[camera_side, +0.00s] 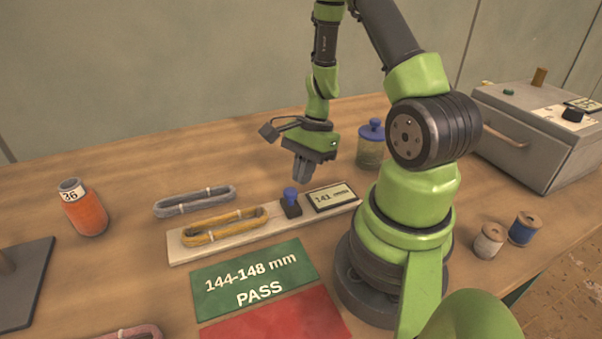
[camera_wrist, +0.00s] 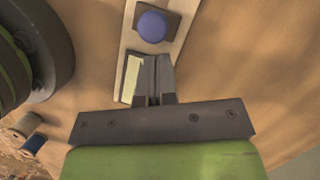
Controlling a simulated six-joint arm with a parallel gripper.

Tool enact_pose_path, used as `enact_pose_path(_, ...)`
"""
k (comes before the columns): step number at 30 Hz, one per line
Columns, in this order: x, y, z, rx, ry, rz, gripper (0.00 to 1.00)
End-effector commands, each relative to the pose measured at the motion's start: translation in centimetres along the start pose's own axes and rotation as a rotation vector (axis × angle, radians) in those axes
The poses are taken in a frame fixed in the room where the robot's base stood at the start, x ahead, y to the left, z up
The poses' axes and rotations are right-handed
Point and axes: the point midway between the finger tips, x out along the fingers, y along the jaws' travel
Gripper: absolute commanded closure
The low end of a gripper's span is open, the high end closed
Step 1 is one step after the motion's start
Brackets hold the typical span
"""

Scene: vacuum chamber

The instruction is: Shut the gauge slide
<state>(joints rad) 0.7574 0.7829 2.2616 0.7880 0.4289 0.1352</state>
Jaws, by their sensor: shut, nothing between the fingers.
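The gauge is a pale wooden board (camera_side: 190,253) on the table. Its slide is a dark block with a blue knob (camera_side: 291,194), beside a display (camera_side: 331,197) that reads 141 mm. A yellow looped skein (camera_side: 224,227) lies on the board, left of the slide. My gripper (camera_side: 301,180) is shut and empty, pointing down just above and behind the slide, apart from the knob. In the wrist view the blue knob (camera_wrist: 152,27) shows beyond my fingertips (camera_wrist: 156,60), and the display (camera_wrist: 131,78) is partly hidden by my gripper.
A green 144-148 mm PASS mat (camera_side: 253,279) and a red mat (camera_side: 280,324) lie in front. A grey skein (camera_side: 194,201) lies behind the board. An orange bottle (camera_side: 84,210) stands left, a blue-lidded jar (camera_side: 370,148) behind, spools (camera_side: 489,241) and a grey box (camera_side: 535,125) right.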

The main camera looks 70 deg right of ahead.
Motion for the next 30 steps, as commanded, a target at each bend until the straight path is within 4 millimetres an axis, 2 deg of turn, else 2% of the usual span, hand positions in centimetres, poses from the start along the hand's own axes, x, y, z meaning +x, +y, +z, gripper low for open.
enact_pose_path(4, 0.3, 0.0, 0.6, 0.000, 0.000, 0.001, 1.00)
enact_pose_path(15, 0.3, 0.0, 0.8, 0.001, 0.000, 0.001, 1.00)
enact_pose_path(23, 1.1, -1.2, 3.0, -0.004, 0.000, 0.001, 1.00)
enact_pose_path(30, 1.2, -1.3, 3.2, 0.002, 0.000, 0.001, 1.00)
